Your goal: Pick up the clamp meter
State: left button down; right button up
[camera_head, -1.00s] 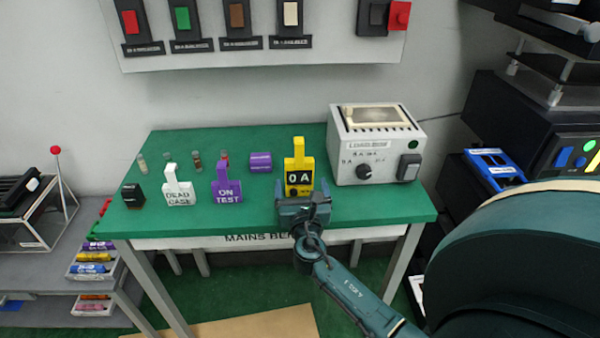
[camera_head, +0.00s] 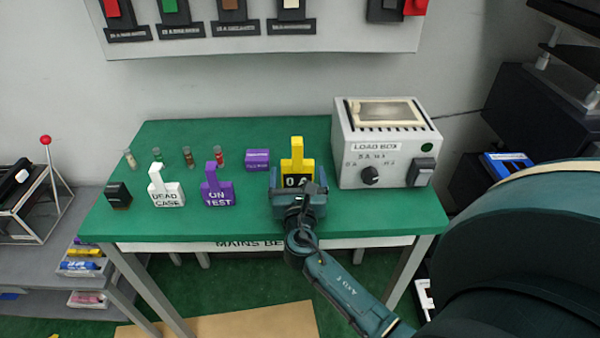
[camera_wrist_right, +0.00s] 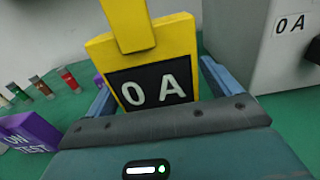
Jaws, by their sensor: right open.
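The yellow clamp meter (camera_head: 297,158) stands upright on the green bench, with a dark display reading "0 A". It fills the middle of the right wrist view (camera_wrist_right: 150,75). My right gripper (camera_head: 298,190) is directly in front of the meter and hides its lower part in the head view. In the wrist view its two blue fingers (camera_wrist_right: 155,90) are open, one on each side of the meter's body. Whether they touch it I cannot tell. My left gripper is not in view.
The grey load box (camera_head: 385,145) stands close to the right of the meter. A purple "ON TEST" tag (camera_head: 216,190), a white "DEAD CASE" tag (camera_head: 166,190) and a purple block (camera_head: 257,160) are to the left. The green bench (camera_head: 130,222) has free room at its front left.

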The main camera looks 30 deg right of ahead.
jog(key=shift+s+a+r, duration=0.1)
jog(key=shift+a, duration=0.05)
jog(key=shift+c, duration=0.7)
jog(key=c, duration=1)
jog(key=shift+r, duration=0.1)
jog(key=shift+c, duration=0.7)
